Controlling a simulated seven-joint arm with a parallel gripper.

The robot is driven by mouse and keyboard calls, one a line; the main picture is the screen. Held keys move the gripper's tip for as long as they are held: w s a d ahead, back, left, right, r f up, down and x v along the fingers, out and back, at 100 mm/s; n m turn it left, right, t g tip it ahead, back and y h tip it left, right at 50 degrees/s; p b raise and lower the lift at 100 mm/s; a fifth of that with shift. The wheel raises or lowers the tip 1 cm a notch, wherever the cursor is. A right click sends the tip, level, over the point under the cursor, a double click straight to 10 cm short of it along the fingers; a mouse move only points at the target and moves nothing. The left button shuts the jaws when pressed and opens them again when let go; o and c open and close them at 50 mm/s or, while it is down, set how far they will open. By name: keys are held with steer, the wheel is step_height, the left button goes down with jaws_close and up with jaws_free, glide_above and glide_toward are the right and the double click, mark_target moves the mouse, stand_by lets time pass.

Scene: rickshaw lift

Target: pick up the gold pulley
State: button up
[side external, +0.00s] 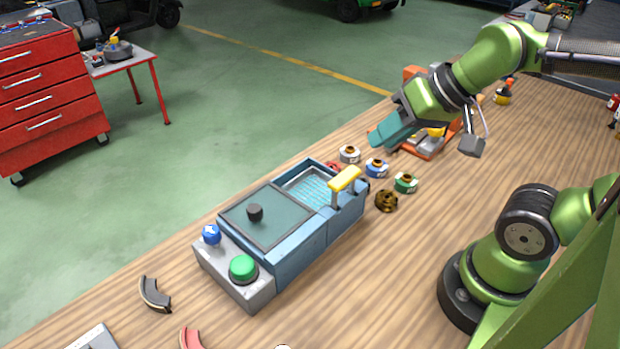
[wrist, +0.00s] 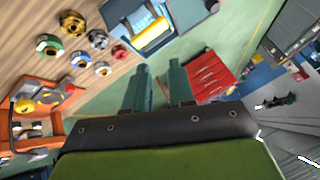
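The gold pulley (side external: 386,201) lies on the wooden table, right of the blue machine, at the near end of a group of small pulleys. It also shows at the upper left of the wrist view (wrist: 72,23). My gripper (side external: 381,138) is raised above the table, beyond the pulleys and well apart from the gold one. In the wrist view, the two teal fingers of my gripper (wrist: 161,75) stand apart with nothing between them, so it is open and empty.
Beside the gold pulley lie a green pulley (side external: 405,182), a blue pulley (side external: 376,167) and a white pulley (side external: 349,154). The blue machine (side external: 300,225) with its yellow handle (side external: 345,179) stands close on the left.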

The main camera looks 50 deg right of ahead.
steer(key=o, duration=1.1)
steer(key=n+g+h, duration=0.2)
steer(key=n+g, duration=0.5)
glide_above(387, 197)
step_height(387, 197, down, 7)
steer(key=f, duration=1.1)
steer(key=shift+w+d+f, duration=0.1)
steer(key=shift+w+f, duration=0.1)
steer(key=shift+s+f, duration=0.15)
steer(key=shift+f, duration=2.55)
